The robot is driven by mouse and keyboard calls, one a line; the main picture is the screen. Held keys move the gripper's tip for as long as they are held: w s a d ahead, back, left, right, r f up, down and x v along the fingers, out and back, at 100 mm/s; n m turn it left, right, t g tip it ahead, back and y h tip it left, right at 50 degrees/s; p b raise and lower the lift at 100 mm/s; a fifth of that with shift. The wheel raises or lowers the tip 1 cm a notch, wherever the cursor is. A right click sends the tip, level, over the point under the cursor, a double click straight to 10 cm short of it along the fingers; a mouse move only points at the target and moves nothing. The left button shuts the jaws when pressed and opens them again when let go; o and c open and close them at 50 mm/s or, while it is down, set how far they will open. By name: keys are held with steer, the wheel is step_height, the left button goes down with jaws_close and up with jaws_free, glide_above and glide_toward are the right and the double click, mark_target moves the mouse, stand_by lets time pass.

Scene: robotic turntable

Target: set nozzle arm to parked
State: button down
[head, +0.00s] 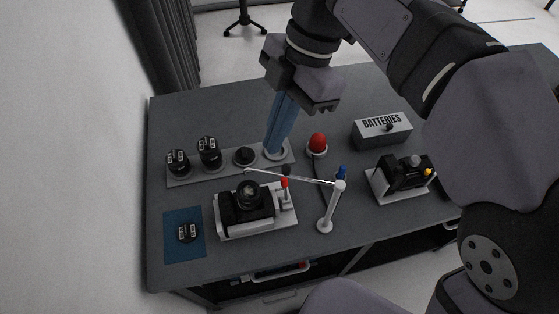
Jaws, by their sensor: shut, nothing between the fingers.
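The nozzle arm (290,176) is a thin white bar on an upright white post (329,210) at the front middle of the table. A blue knob (342,172) shows by the post's top. The bar reaches left from the post, and its free end appears above the black camera (247,205) on a white base. My gripper (273,149) points down behind the bar, with its long blue fingers shut and empty. The fingertips are over or at a pale ring on the grey strip, apart from the nozzle arm in the picture. I cannot tell whether they touch the ring.
A red dome button (318,143), a grey batteries box (381,130) and another black device (404,173) stand to the right. A blue mat (184,252) with a black part lies front left. The back left is clear.

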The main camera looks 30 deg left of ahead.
step_height(320, 180, down, 9)
steer(key=p, duration=0.4)
steer(key=shift+w+d+f, duration=0.15)
steer(key=shift+w+f, duration=0.05)
steer(key=shift+w, duration=0.1)
stand_by(0.3)
steer(key=shift+w, duration=0.1)
steer(key=w+m+t+y+b, duration=0.2)
steer(key=w+m+b, duration=0.1)
steer(key=w+m, duration=0.7)
steer(key=shift+w+d+t, duration=0.25)
steer(key=shift+w+t, duration=0.05)
steer(key=shift+t, duration=0.1)
steer(key=shift+s+b, duration=0.1)
steer(key=shift+b, duration=0.25)
